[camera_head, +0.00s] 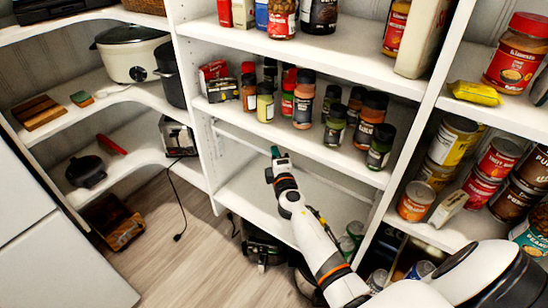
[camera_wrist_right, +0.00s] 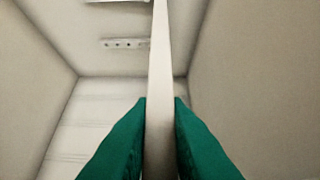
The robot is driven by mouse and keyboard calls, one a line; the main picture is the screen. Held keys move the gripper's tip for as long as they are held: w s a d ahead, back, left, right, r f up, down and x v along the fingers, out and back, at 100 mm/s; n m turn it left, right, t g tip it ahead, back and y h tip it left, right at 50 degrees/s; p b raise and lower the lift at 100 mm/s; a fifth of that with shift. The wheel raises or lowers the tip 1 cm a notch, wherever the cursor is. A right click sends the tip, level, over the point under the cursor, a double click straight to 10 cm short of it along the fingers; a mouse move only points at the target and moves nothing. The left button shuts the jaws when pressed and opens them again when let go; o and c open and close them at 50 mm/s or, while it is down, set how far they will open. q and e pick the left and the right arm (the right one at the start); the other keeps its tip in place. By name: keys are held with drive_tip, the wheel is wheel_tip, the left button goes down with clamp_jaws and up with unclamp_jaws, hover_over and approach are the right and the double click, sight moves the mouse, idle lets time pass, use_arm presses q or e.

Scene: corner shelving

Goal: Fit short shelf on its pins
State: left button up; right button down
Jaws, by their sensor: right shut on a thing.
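My right gripper (camera_head: 276,153) reaches into the middle bay, just under the front edge of the spice shelf. In the right wrist view its green fingers (camera_wrist_right: 160,125) are shut on a thin white board, the short shelf (camera_wrist_right: 159,65), seen edge-on and running away from the fingers. In that view a small strip with dark holes or pins (camera_wrist_right: 125,44) shows on the pale surface beyond, left of the board and apart from it in the picture. Whether the board touches any pins cannot be seen. My left gripper is not in view.
The spice shelf (camera_head: 225,107) above holds several jars and bottles. A lower shelf (camera_head: 250,200) has bare room at its left. Cans crowd the right bay (camera_head: 460,225). A slow cooker (camera_head: 133,52) stands on the left corner shelving, and a dark cord (camera_head: 180,215) hangs to the floor.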

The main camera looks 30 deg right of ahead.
drive_tip(key=shift+d+f, duration=0.1)
drive_tip(key=shift+f+b, duration=0.25)
drive_tip(key=shift+b, duration=0.2)
idle(1.1)
